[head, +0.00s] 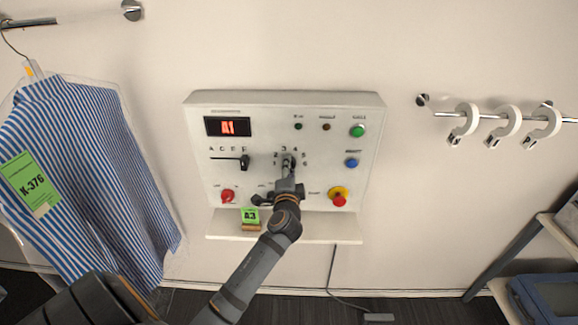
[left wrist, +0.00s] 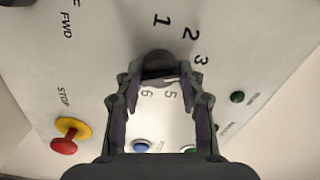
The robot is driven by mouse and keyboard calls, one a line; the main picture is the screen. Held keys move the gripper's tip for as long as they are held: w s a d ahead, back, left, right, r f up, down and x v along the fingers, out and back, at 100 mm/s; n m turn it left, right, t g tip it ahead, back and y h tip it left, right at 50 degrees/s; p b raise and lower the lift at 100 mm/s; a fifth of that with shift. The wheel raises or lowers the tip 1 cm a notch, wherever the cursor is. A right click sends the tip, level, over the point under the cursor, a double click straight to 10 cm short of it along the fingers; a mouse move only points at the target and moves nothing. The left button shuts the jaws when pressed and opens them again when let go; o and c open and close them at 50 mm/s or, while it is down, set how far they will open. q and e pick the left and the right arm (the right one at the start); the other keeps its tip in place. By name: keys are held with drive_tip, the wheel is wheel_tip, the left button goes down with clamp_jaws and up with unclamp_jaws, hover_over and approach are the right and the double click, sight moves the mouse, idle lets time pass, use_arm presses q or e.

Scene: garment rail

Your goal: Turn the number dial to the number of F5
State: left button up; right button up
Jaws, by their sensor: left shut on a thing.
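The number dial (left wrist: 158,64) is a dark knob on the white control panel (head: 318,120), ringed by printed numbers. In the left wrist view, 1, 2 and 3 show beyond the knob, and 5 and 6 show between my fingers. My left gripper (head: 287,172) is at the dial, shut on its knob, and hides much of it in the head view. Which number the dial points to cannot be told. The display (head: 228,127) reads A1 in orange. The letter slider's black knob (head: 244,162) stands at the right end of its row. My right gripper is not in view.
Near the dial are a red knob (head: 227,196), a blue button (head: 351,162), a green button (head: 357,130) and a red-and-yellow stop button (head: 339,197). A green A3 tag (head: 250,215) stands on the shelf (head: 320,231). A striped shirt (head: 80,170) hangs left.

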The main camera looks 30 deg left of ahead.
use_arm(q)
drive_tip(key=shift+m+p, duration=2.85)
drive_tip(key=shift+m, duration=5.35)
drive_tip(key=o, duration=1.1)
drive_tip(key=shift+o, duration=0.2)
drive_tip(key=shift+s, duration=0.1)
drive_tip(key=v, duration=1.1)
drive_tip(key=shift+s+d, duration=0.2)
drive_tip(key=shift+s, duration=0.15)
